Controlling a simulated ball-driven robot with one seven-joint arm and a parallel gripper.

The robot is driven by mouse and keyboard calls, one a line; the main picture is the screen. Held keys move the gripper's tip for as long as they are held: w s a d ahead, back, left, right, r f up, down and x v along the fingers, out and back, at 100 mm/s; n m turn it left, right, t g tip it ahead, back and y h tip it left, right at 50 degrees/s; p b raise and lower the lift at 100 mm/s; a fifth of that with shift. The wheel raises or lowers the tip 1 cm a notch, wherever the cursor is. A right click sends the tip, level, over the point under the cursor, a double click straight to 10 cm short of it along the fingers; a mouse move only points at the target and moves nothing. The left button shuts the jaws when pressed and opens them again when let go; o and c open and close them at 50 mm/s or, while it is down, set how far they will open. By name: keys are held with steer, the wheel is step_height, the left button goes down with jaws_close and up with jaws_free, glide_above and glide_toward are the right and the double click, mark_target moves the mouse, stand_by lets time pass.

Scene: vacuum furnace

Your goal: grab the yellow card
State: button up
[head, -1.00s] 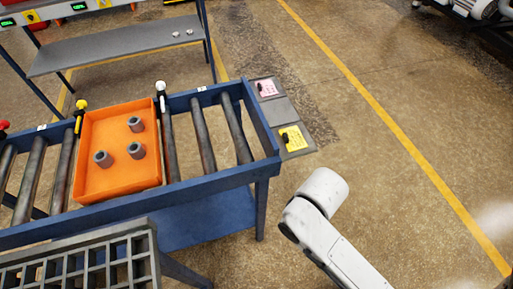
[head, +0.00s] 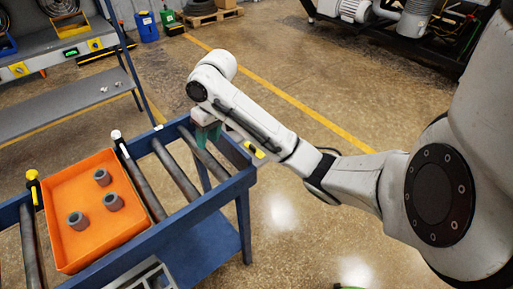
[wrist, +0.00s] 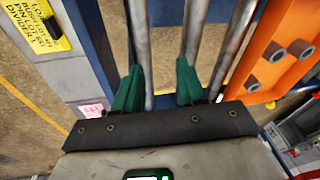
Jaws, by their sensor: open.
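The yellow card (wrist: 38,27) with black print lies on a grey plate (wrist: 72,75) beside the blue frame, at the upper left of the wrist view. A dark clip or handle sits at its right edge. In the head view only a small yellow piece of it (head: 255,151) shows past my arm. My gripper (wrist: 160,80) is open, with two green fingers and nothing between them. It hangs over the rollers near the frame's end, to the right of the card in the wrist view and apart from it. In the head view my gripper (head: 207,135) is partly hidden by my wrist.
A pink card (wrist: 92,110) lies on the same plate. An orange tray (head: 72,190) with three grey cylinders rests on the roller conveyor (head: 172,170). A blue end rail (wrist: 92,45) stands between rollers and plate. Open floor lies beyond.

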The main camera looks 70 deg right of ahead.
steer(key=s+d+m+g+h, duration=0.1)
steer(key=s+d+m+g, duration=0.1)
steer(key=s+d, duration=0.75)
steer(key=b, duration=0.2)
glide_above(253, 146)
step_height(253, 146, down, 4)
steer(key=shift+w+a+f, duration=0.1)
steer(key=shift+w+a, duration=0.05)
steer(key=shift+f+p, duration=0.65)
steer(key=shift+f, duration=2.45)
steer(key=shift+c, duration=0.2)
jaws_close()
